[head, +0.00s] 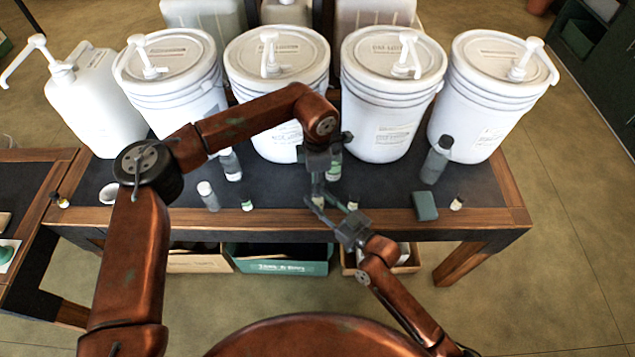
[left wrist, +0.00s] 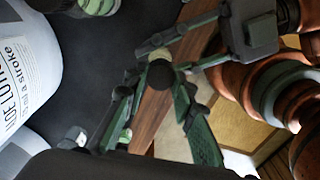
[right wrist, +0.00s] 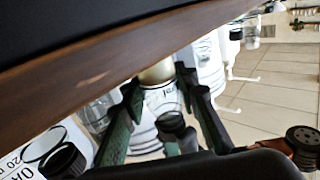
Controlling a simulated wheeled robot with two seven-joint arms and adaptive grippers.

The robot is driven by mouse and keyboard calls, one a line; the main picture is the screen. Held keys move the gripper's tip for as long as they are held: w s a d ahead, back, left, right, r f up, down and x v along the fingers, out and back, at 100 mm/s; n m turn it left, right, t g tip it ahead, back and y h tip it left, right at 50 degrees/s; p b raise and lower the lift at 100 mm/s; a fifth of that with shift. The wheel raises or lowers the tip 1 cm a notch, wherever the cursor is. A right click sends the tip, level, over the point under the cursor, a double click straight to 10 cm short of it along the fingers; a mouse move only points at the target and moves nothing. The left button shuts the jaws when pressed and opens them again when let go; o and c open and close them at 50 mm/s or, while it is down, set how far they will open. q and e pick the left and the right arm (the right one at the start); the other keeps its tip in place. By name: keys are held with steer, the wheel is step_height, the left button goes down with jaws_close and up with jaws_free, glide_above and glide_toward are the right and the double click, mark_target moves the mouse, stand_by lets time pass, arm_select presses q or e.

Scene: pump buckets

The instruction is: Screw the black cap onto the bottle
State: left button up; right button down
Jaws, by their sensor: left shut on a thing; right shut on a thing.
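The black cap (left wrist: 160,76) shows end-on between the fingers of my left gripper (left wrist: 155,88), which is shut on it. Just beyond the cap is the cream bottle (left wrist: 159,55), held by my right gripper (left wrist: 160,45), whose fingers reach in from the right. In the head view my left gripper (head: 318,192) points down and meets my right gripper (head: 322,202) above the table's front part. The bottle's cream end (right wrist: 158,72) shows between the right fingertips in the right wrist view. Cap and bottle are lined up closely; whether they touch or are threaded is hidden.
White pump buckets (head: 277,62) line the back of the dark-topped table (head: 290,190). Several small bottles stand around, including a grey bottle (head: 437,160) and a white-capped one (head: 208,196). A dark green block (head: 425,206) lies at right. Boxes (head: 280,258) sit below.

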arm_select(q)
steer(key=m, duration=1.3)
steer(key=shift+w+m, duration=0.1)
steer(key=shift+m, duration=0.3)
steer(key=m, duration=0.5)
steer(key=shift+m, duration=0.4)
steer(key=m, duration=0.3)
steer(key=shift+d+m, duration=0.1)
steer(key=shift+m, duration=0.3)
steer(key=m, duration=0.3)
steer(key=shift+m, duration=0.3)
steer(key=o, duration=0.7)
